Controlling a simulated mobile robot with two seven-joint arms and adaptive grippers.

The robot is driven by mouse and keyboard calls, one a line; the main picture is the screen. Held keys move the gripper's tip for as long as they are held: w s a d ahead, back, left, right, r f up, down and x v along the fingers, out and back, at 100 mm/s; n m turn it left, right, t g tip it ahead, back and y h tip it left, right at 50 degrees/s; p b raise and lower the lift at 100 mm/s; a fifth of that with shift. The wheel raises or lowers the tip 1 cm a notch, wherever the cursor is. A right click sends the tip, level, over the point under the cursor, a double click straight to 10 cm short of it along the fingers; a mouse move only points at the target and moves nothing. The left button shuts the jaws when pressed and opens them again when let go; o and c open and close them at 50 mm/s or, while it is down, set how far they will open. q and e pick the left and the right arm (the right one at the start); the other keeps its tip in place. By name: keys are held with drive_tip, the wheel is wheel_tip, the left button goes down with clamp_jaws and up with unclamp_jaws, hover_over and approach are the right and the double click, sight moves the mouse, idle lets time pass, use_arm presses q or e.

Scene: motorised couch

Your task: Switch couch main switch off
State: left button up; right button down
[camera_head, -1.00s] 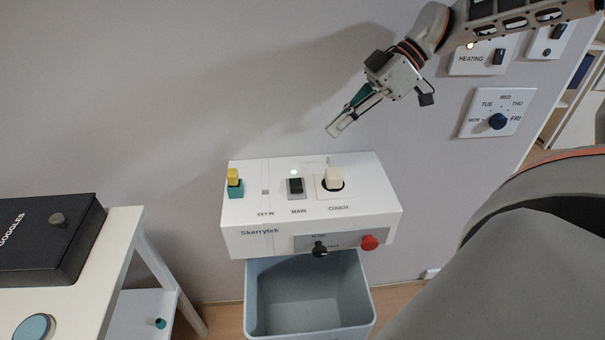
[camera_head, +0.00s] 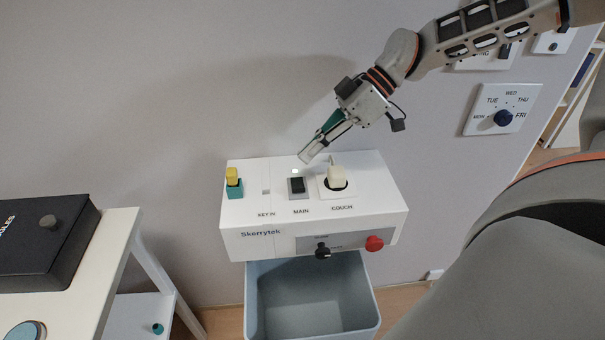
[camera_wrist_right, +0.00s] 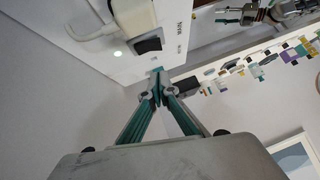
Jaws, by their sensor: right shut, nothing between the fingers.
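The white control box (camera_head: 240,212) labelled Skerrytek is mounted on the wall in the middle of the head view. Its black main rocker switch (camera_head: 297,185), marked MAIN, is on the top face, and it also shows in the right wrist view (camera_wrist_right: 149,45). My left gripper is not in view.
A white couch plug (camera_head: 337,175) stands right of the switch, and a yellow and teal key piece (camera_head: 233,182) left of it. A black knob (camera_head: 322,251) and red button (camera_head: 374,243) stick out in front. A grey bin (camera_head: 310,300) is below.

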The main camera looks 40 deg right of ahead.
sight(292, 186)
drive_tip(key=f, duration=0.1)
drive_tip(key=a+f, duration=0.1)
drive_tip(key=f, duration=0.2)
drive_tip(key=shift+a, duration=0.25)
drive_tip(key=shift+s+f, duration=0.1)
drive_tip(key=shift+f, duration=0.4)
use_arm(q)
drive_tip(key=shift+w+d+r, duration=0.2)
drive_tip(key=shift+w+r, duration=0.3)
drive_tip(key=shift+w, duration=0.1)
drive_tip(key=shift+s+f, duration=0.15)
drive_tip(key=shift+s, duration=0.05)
use_arm(e)
drive_tip(key=shift+s+f, duration=0.1)
